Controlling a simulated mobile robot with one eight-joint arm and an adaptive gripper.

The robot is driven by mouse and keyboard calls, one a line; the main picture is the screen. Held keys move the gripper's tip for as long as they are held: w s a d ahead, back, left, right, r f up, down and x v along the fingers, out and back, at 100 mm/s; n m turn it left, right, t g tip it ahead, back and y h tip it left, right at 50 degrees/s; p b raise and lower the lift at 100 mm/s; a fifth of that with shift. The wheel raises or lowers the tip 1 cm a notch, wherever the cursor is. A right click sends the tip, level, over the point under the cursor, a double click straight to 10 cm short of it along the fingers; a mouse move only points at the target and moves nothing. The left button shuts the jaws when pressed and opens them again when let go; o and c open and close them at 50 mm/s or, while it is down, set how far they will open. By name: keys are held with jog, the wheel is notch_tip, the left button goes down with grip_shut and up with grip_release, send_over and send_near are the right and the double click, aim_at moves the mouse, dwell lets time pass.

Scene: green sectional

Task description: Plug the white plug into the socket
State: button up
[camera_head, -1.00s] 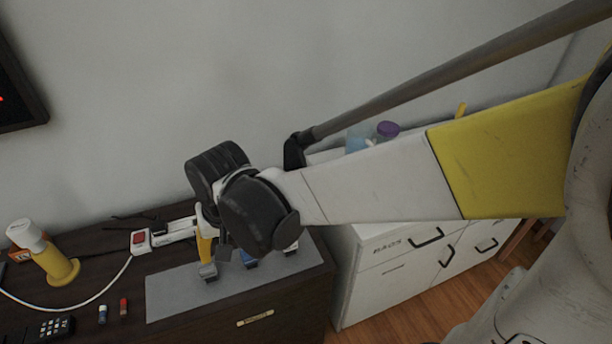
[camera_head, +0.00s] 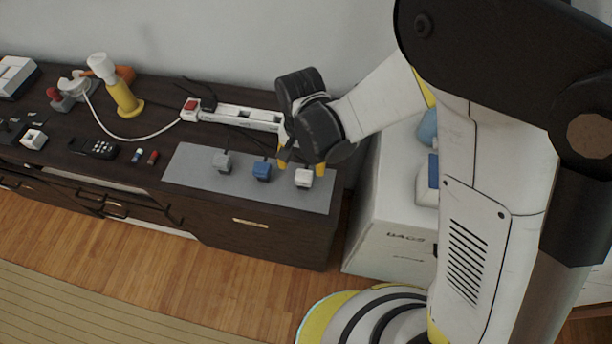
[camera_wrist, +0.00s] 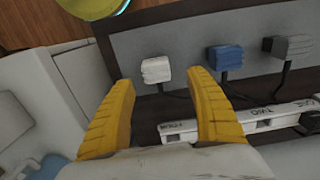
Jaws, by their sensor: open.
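The white plug (camera_head: 304,178) stands on the grey mat (camera_head: 200,173), at the right of a row with a blue plug (camera_head: 262,170) and a grey plug (camera_head: 222,161). My gripper (camera_head: 302,166) is open and empty, with its yellow fingers just behind and above the white plug. In the wrist view the white plug (camera_wrist: 156,70) lies ahead of the gap between the open fingers (camera_wrist: 160,92). The socket is a white power strip (camera_head: 240,116) behind the mat, and its right end is hidden by my gripper. It also shows in the wrist view (camera_wrist: 262,118).
A red switch (camera_head: 191,105) and a black plug (camera_head: 208,101) sit at the strip's left end. A white cord loops left towards a yellow lamp (camera_head: 124,98). A remote (camera_head: 94,148) lies left of the mat. A white cabinet (camera_head: 385,215) stands at the right.

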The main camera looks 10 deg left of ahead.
aim_at(304, 175)
jog(key=f+b, duration=0.1)
jog(key=f, duration=0.1)
jog(key=f+b, duration=0.1)
jog(key=f, duration=0.1)
jog(key=f+b, duration=0.1)
jog(key=f, duration=0.1)
jog(key=shift+s+d, duration=0.15)
jog(key=shift+d, duration=0.1)
jog(key=shift+r, duration=0.2)
jog(key=c, duration=1.3)
